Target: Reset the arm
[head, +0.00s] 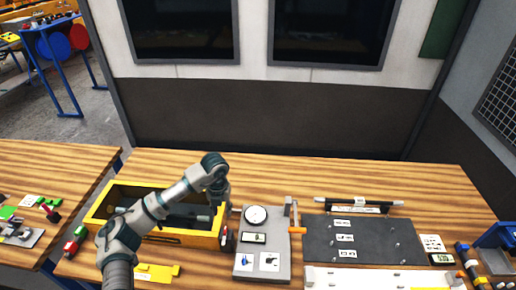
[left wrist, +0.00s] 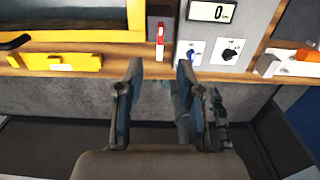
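My left arm comes in from the bottom left in the head view, rises over the yellow crate and bends down at its wrist. My left gripper (head: 222,197) hangs near the crate's right end, partly hidden by my wrist. In the left wrist view my left gripper (left wrist: 160,68) shows two dark fingers standing apart with nothing held between them. The fingers point toward the table's front edge, below the grey panel and the red-and-white item. My right gripper shows in neither view.
The yellow crate (head: 97,208) stands beside a grey gauge panel (head: 262,255) with an orange-handled lever (head: 296,217). Right of it lies a dark board (head: 375,235). A yellow piece (head: 155,272) lies in front of the crate. The table's back strip (head: 300,175) is clear.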

